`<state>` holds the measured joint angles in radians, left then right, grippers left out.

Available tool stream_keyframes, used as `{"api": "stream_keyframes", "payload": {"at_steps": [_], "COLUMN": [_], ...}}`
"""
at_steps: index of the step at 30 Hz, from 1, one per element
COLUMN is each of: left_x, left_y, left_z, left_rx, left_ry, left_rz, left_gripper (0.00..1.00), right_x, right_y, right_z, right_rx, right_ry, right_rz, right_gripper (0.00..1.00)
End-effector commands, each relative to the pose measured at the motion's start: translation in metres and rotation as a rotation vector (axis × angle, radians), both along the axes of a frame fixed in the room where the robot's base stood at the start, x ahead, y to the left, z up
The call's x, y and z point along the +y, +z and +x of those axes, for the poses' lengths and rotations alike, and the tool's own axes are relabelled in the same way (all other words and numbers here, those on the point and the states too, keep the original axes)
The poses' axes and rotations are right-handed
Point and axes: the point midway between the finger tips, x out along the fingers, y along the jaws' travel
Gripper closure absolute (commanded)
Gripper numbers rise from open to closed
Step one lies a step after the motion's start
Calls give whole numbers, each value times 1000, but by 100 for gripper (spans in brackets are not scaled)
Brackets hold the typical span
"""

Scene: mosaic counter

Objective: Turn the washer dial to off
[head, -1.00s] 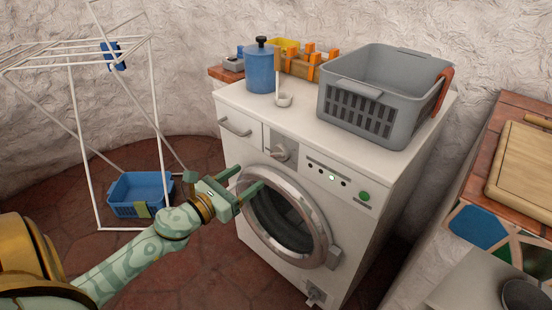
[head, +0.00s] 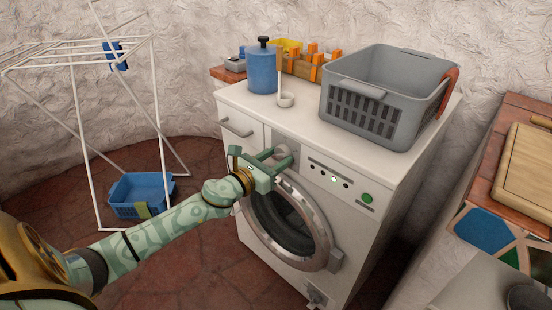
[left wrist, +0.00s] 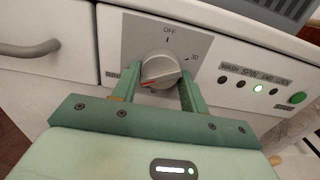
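The washer (head: 355,205) is white with a round glass door. Its grey dial (left wrist: 160,68) shows clearly in the left wrist view, on a grey panel with OFF above it and 30 at the right. A label at the left is partly hidden by a finger. The dial's ridge slants, with a reddish mark at its lower left end, away from OFF. My left gripper (head: 279,156) is at the panel, its green fingers open on either side of the dial (left wrist: 158,92). I cannot tell whether they touch it. In the head view the gripper partly covers the dial. My right gripper is not in view.
A grey basket (head: 380,95), a blue canister (head: 262,72) and a ladle stand on the washer. A drawer handle (left wrist: 30,48) is left of the dial, lights (left wrist: 258,87) and a green button (left wrist: 297,98) right. A drying rack (head: 80,120) stands at the left.

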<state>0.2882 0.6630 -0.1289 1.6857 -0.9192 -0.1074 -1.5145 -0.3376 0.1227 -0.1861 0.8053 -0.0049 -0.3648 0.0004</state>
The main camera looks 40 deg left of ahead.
Motion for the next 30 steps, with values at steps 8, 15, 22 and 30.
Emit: {"api": "stream_keyframes", "payload": {"at_steps": [8, 15, 22, 30], "left_x": [0, 0, 0, -1], "left_y": [0, 0, 2, 3], "left_z": [0, 0, -1, -1], "left_rx": [0, 6, 18, 37], "left_ry": [1, 2, 2, 2], "left_rz": [-5, -73, -235, -489], "left_gripper": [79, 79, 79, 79], "right_x": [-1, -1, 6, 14], "right_y": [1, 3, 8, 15], "right_z": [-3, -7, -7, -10], "right_rx": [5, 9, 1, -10], "right_ry": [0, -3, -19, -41], "right_rz": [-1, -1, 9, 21], "right_gripper": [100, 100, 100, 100]}}
